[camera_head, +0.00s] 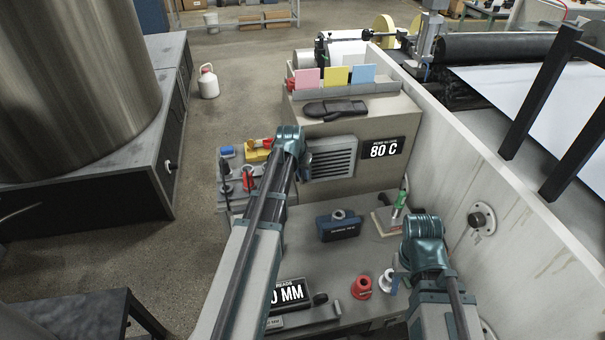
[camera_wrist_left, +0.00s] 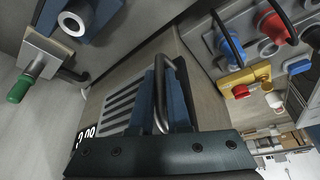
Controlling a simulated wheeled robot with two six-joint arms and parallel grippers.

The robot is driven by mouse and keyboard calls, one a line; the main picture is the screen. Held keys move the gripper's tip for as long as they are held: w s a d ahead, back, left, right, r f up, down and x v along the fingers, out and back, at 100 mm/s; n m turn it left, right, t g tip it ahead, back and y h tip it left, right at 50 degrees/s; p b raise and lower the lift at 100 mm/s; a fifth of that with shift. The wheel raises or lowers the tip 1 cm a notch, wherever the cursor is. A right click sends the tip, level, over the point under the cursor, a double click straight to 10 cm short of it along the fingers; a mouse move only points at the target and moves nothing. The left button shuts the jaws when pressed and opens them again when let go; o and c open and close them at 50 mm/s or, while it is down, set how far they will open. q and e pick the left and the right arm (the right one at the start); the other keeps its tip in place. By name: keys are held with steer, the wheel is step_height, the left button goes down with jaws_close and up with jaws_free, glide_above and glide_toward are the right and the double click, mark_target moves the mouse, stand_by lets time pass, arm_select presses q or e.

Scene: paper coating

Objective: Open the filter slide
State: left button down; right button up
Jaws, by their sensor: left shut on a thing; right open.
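The filter slide (camera_head: 335,159) is a louvred grey panel on the front of the beige cabinet, and its slats (camera_wrist_left: 118,108) also show in the left wrist view. A dark bar handle (camera_wrist_left: 166,68) stands out beside the slats. My left gripper (camera_head: 305,168) is at the panel's left edge. Its two blue fingers (camera_wrist_left: 162,98) are shut on the handle. The head view hides the handle behind the gripper. My right gripper (camera_head: 398,268) is open over the lower right bench, and its fingertips are partly hidden by the arm.
A display reading 80 C (camera_head: 384,149) is right of the panel. A dark blue block (camera_head: 339,226) and a green-handled tool (camera_head: 398,205) are on the bench. Coloured plugs (camera_head: 248,178) crowd the left side. A wall (camera_head: 500,195) bounds the right.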

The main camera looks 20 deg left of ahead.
stand_by(0.7)
arm_select(q)
steer(key=s+a, duration=1)
steer(key=a, duration=0.3)
steer(key=shift+s+a, duration=0.15)
steer(key=shift+a, duration=0.1)
steer(key=c, duration=0.9)
jaws_free()
steer(key=p+v, duration=1.2)
steer(key=v, duration=0.2)
steer(key=shift+p, duration=0.4)
